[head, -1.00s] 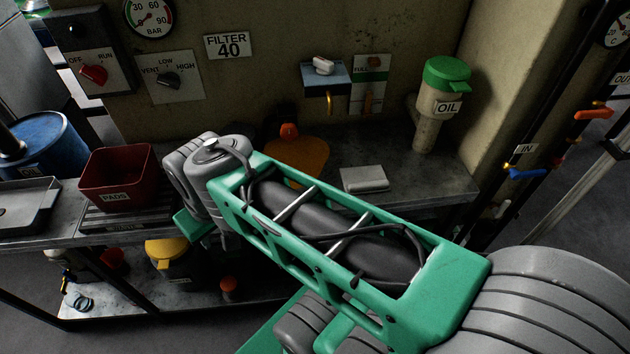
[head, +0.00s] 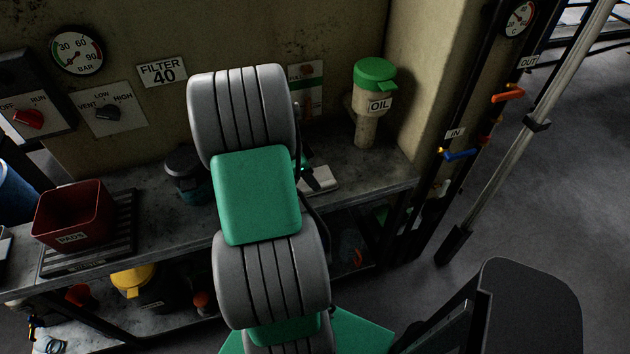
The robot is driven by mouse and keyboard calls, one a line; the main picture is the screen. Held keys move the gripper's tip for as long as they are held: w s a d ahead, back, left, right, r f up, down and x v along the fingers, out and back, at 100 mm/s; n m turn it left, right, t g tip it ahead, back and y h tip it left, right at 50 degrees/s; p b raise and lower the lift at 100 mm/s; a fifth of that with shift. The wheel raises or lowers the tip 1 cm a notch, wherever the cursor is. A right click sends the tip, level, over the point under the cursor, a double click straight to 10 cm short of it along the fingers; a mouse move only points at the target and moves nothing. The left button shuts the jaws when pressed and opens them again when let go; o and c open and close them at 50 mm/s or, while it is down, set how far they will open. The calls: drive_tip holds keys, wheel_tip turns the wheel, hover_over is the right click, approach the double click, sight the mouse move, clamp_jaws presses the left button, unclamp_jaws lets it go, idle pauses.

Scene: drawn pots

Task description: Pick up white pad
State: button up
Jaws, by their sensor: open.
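The white pad (head: 325,187) lies flat on the grey bench, right of my arm and left of the oil pot. Its left part is hidden by my gripper and arm. My gripper (head: 312,178) shows only in part, as dark finger pieces just beyond my grey and green arm. It is open and over the left side of the pad. I cannot tell whether a finger touches the pad. The pad is not seen lifted.
The green-lidded oil pot (head: 373,103) stands at the bench's right end. A red pads bin (head: 73,215) stands on a dark slatted tray at the left. A dark-topped round thing (head: 187,175) is left of my arm. Black posts rise on the right.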

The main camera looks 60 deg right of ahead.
sight(324, 175)
drive_tip(key=p+x, duration=0.1)
drive_tip(key=x, duration=0.3)
drive_tip(key=shift+s+d, duration=0.15)
drive_tip(key=shift+c, duration=0.3)
clamp_jaws()
